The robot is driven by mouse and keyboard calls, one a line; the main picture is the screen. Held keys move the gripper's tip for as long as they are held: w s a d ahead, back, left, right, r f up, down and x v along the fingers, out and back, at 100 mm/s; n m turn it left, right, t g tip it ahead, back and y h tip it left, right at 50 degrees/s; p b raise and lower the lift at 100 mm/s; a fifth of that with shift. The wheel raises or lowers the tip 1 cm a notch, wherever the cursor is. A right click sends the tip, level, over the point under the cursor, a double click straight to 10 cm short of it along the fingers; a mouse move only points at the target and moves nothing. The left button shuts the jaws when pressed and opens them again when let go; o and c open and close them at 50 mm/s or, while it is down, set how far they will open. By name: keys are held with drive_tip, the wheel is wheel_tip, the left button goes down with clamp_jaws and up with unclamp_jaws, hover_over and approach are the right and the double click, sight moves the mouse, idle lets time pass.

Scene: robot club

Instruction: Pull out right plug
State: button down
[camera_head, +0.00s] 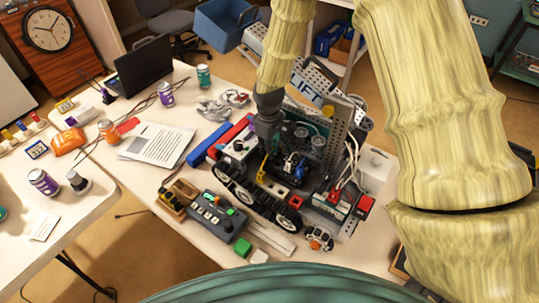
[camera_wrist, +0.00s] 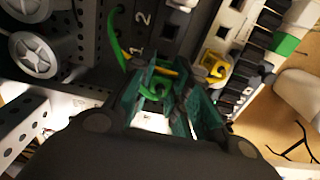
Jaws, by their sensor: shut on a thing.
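A green wire (camera_wrist: 116,42) curves close to the fingers. A dark panel marked 1 and 2 (camera_wrist: 141,32) lies just beyond them. A yellow piece (camera_wrist: 214,66) sits to the right, apart from the fingers.
A perforated metal plate (camera_wrist: 28,130) and grey wheels (camera_wrist: 33,54) are close on the left in the wrist view. A grey control box (camera_head: 218,215) lies in front of the machine.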

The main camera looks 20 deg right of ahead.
drive_tip(key=shift+r+p, duration=0.85)
drive_tip(key=shift+r, duration=0.4)
idle(0.3)
drive_tip(key=shift+r+p, duration=0.55)
drive_tip(key=shift+r, duration=0.25)
